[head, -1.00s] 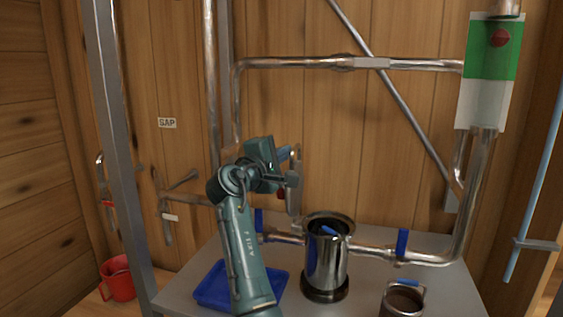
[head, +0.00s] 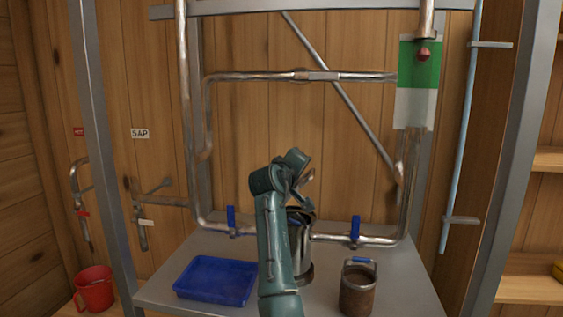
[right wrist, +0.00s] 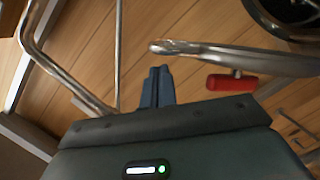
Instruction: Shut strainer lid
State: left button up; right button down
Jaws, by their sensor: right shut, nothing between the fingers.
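The strainer (head: 302,262) is an upright steel cylinder on the grey table. My right arm covers its left side in the head view. A round rim and dark opening show at its top; I cannot clearly tell the lid's angle. My right gripper (right wrist: 157,72) is shut and empty, its two dark fingers together in the right wrist view. In the head view its hand is above the strainer's top, and its fingertips are hard to make out. A dark round steel vessel (right wrist: 290,12) shows at the wrist view's upper right. My left gripper is not in view.
Pipes with blue valve handles (head: 355,230) run on both sides of the strainer. A blue tray (head: 216,280) lies to the left and a small pot (head: 358,292) stands to the right. The wrist view shows a steel bar (right wrist: 235,58) and a red handle (right wrist: 232,83) near the fingers.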

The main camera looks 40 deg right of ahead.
pick_arm(q)
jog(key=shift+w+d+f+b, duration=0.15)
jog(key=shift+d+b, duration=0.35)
jog(key=shift+b, duration=0.65)
pick_arm(e)
jog(key=s+d+f+m+y, duration=0.1)
jog(key=s+f+m, duration=0.1)
jog(key=f, duration=0.2)
jog(key=s+d+f+m+t, duration=0.1)
jog(key=s+d+f+m, duration=0.1)
jog(key=f+m, duration=0.1)
jog(key=s+d+f+m+y, duration=0.1)
jog(key=s+d+f+m, duration=0.1)
jog(key=f, duration=0.3)
jog(key=shift+f+m+y, duration=0.2)
jog(key=shift+m+y, duration=0.1)
jog(key=shift+m, duration=0.1)
pick_arm(q)
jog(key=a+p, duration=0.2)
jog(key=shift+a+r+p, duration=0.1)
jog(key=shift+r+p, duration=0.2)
jog(key=shift+p, duration=0.05)
pick_arm(e)
jog(key=s+a+r, duration=0.5)
jog(key=a+r, duration=0.1)
jog(key=a, duration=0.2)
jog(key=shift+a+r, duration=0.15)
